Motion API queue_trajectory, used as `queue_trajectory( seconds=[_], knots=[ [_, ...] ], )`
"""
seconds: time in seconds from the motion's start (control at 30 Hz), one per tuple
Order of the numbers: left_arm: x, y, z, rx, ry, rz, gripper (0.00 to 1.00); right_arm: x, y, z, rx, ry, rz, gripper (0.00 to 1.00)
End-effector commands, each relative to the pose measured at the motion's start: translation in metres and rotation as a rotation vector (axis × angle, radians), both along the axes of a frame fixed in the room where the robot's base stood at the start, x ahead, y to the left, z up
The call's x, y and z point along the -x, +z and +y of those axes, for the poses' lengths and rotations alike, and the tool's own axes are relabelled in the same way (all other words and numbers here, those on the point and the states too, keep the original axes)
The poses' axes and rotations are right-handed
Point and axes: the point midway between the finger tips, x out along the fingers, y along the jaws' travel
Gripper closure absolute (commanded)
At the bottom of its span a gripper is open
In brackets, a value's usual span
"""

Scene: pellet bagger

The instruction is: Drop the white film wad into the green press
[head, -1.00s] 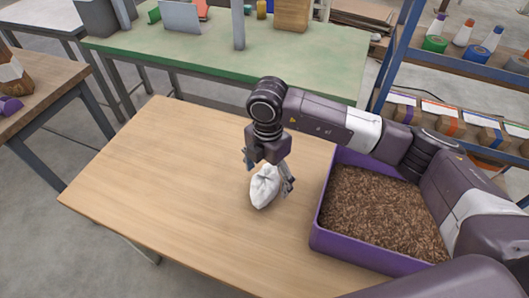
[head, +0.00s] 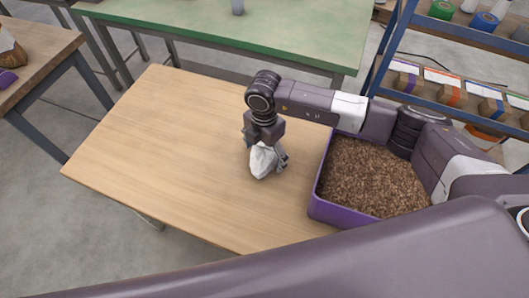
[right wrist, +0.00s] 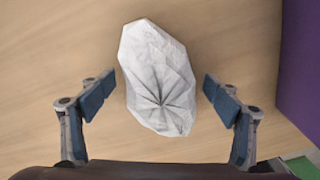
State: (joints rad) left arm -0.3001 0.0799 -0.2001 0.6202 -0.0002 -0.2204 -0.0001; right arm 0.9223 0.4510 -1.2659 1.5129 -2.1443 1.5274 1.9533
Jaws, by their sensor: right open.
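The white film wad (head: 262,162) is a crumpled, faceted lump on the bare wooden table. It also shows in the right wrist view (right wrist: 155,77), lying between the two fingers. My right gripper (head: 265,158) is open, pointing down over the wad, with one finger on each side. In the right wrist view my right gripper (right wrist: 160,90) has a gap between each finger pad and the wad. I see no green press that I can identify. My left gripper is out of view.
A purple bin (head: 345,219) full of brown pellets stands right of the wad. The left part of the wooden table (head: 150,150) is clear. A green-topped table (head: 270,35) is behind, and a blue shelf rack (head: 398,40) with spools and boxes is at the back right.

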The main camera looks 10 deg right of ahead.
Motion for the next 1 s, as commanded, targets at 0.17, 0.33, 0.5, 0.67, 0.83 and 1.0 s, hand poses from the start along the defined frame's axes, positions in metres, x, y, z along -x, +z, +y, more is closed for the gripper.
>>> queue_trajectory(
  seconds=[0.17, 0.33, 0.5, 0.67, 0.83, 1.0],
  knots=[
    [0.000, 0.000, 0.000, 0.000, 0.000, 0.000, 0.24, 0.000, 0.000, 0.000, 0.000, 0.000, 0.000, 0.23],
    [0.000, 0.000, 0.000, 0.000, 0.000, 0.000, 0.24, 0.000, 0.000, 0.000, 0.000, 0.001, 0.000, 0.42],
    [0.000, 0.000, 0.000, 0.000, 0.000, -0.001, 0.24, 0.000, 0.000, 0.000, 0.000, 0.000, 0.000, 0.61],
    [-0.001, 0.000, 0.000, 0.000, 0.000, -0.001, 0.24, 0.000, 0.001, 0.000, 0.000, 0.000, 0.000, 0.62],
    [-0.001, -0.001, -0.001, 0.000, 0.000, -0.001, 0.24, 0.000, 0.003, 0.000, -0.001, 0.000, -0.001, 0.62],
    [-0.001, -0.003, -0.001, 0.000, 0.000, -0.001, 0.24, -0.001, 0.018, 0.000, -0.002, 0.001, -0.002, 0.62]
  ],
)
